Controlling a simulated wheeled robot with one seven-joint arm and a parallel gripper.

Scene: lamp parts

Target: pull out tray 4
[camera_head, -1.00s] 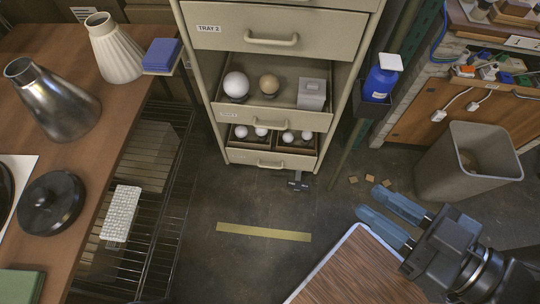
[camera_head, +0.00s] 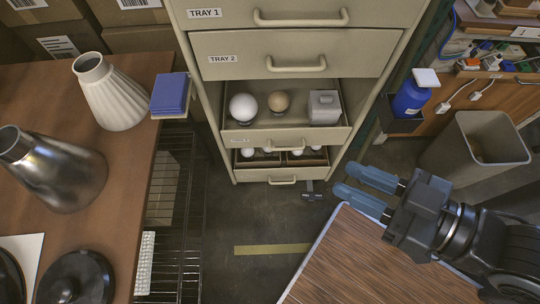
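A beige drawer cabinet stands upright at the top centre of the head view. Its upper drawers, labelled TRAY 1 (camera_head: 300,17) and TRAY 2 (camera_head: 265,66), are shut. Below them, an open drawer (camera_head: 245,135) holds a white ball, a tan ball and a grey box; its label is too small to read. The lowest drawer (camera_head: 262,176) also stands open, with white balls in divided compartments, partly hidden by the drawer above; its handle faces me. My gripper (camera_head: 360,188) has blue fingers spread apart, empty, to the right of and nearer than the lowest drawer.
A wood-topped surface (camera_head: 375,260) lies under my gripper. A wooden table (camera_head: 125,170) with vases is at left, beside a wire rack (camera_head: 180,220). A grey bin (camera_head: 470,145) and blue bottle (camera_head: 411,98) are at right. A dark hammer-like tool (camera_head: 312,191) lies on the floor before the cabinet.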

